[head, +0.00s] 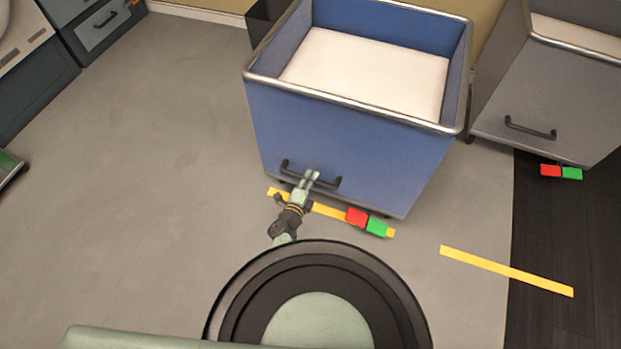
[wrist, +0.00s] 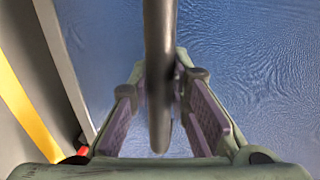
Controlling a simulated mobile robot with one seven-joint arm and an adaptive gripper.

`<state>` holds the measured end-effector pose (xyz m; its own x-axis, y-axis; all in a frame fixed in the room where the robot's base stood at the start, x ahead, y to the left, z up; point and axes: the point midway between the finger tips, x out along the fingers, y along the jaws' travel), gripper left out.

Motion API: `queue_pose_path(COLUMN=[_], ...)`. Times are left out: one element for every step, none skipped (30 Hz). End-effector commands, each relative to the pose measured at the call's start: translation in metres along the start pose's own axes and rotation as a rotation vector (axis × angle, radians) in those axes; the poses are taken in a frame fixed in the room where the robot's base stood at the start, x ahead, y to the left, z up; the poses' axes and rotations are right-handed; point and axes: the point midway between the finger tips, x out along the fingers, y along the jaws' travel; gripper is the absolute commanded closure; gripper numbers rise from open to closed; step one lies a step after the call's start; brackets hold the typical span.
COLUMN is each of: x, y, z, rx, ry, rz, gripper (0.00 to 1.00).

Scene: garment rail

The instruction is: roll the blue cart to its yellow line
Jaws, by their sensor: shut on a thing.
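The blue cart (head: 345,130) stands upright at the top centre of the head view, open-topped with a pale inside. Its dark bar handle (head: 330,182) is on the near face. My gripper (head: 312,176) is shut on this handle; the wrist view shows the bar (wrist: 159,70) between the two fingers, with the blue face behind. A yellow line (head: 330,211) lies on the floor along the cart's lower near edge; it also shows in the wrist view (wrist: 25,110). Part of the line is hidden by my arm and the pedals.
A red pedal (head: 356,217) and a green pedal (head: 376,227) stick out below the blue cart. A grey cart (head: 570,95) stands at the right with similar pedals. Another yellow line (head: 507,270) lies before it. The grey floor (head: 130,210) at left is clear.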

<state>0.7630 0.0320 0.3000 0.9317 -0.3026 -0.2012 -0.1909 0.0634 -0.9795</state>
Motion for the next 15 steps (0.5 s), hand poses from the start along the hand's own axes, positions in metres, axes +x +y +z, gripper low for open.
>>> queue_pose_path(x=[-0.0002,-0.0002,-0.0001,-0.0001,-0.0001,0.0,0.0,0.0001,0.0001,0.0001,0.0002,0.0002,0.0002,0.0002,0.0002], y=[0.0005,0.0005,0.0005,0.0005,0.0004,0.0004,0.0004,0.0003,0.0003,0.0002,0.0002,0.0001,0.0001,0.0001,0.0], z=[-0.0001,-0.0001,-0.0001,-0.0001,-0.0001,-0.0001,-0.0001,-0.0001,-0.0001,0.0,-0.0001,0.0,-0.0001,0.0,0.0], rx=[0.0,0.0,0.0,0.0,0.0,0.0,0.0,0.0,0.0,0.0,0.0,0.0,0.0,0.0,0.0], ry=[0.0,0.0,0.0,0.0,0.0,0.0,0.0,0.0,0.0,0.0,0.0,0.0,0.0,0.0,0.0], rz=[0.001,0.001,0.001,0.001,0.001,0.001,0.001,0.001,0.001,0.001,0.0,0.0,0.0,0.0,0.0], gripper=[1.0,1.0,1.0,1.0,1.0,0.81,0.79,0.77,0.74,0.72,0.7,0.68,0.66,0.64,0.62])
